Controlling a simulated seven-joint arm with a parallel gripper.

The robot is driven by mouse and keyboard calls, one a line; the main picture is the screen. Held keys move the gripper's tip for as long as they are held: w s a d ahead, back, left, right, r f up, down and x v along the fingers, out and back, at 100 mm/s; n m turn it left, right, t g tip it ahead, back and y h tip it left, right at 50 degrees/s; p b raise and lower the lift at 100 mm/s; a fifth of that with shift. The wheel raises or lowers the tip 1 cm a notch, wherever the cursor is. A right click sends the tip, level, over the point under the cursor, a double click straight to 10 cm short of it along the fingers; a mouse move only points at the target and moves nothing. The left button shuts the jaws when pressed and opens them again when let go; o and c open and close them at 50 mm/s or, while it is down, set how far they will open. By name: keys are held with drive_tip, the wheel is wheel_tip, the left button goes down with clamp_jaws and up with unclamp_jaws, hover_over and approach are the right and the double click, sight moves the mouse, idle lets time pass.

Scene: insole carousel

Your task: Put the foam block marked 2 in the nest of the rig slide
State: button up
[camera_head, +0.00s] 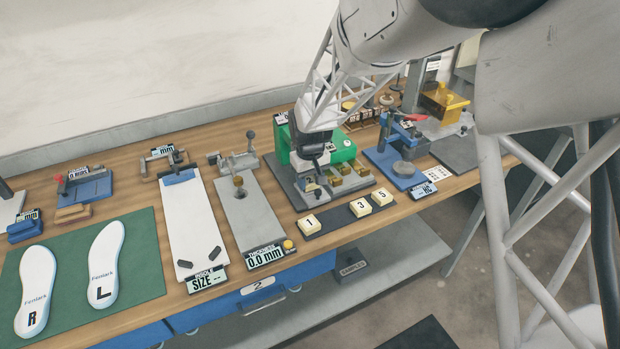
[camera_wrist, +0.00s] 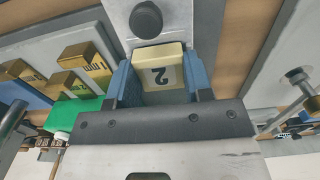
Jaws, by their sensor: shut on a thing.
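My gripper (camera_head: 310,184) is shut on the cream foam block marked 2 (camera_wrist: 159,76). In the wrist view the block sits between its two blue fingers, with the digit facing the camera and upside down. A pale grey strip with a round black knob (camera_wrist: 146,19) shows just beyond the block. In the head view my gripper is low over the left part of the grey base plate (camera_head: 355,188) in front of the green machine (camera_head: 343,148). The gripper hides what lies under it. I cannot make out the nest, nor whether the block touches anything below.
Brass blocks (camera_head: 335,180) stand close right of my gripper. Foam blocks 1 (camera_head: 309,222), 3 (camera_head: 360,207) and 5 (camera_head: 381,197) sit on a dark strip in front. The pressure rig (camera_head: 252,218) is to the left, and a blue-based press (camera_head: 400,172) is to the right.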

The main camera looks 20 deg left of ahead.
drive_tip(key=shift+f, duration=0.3)
drive_tip(key=o, duration=0.9)
drive_tip(key=shift+o, duration=0.2)
drive_tip(key=shift+r, duration=0.15)
drive_tip(key=shift+r, duration=3.75)
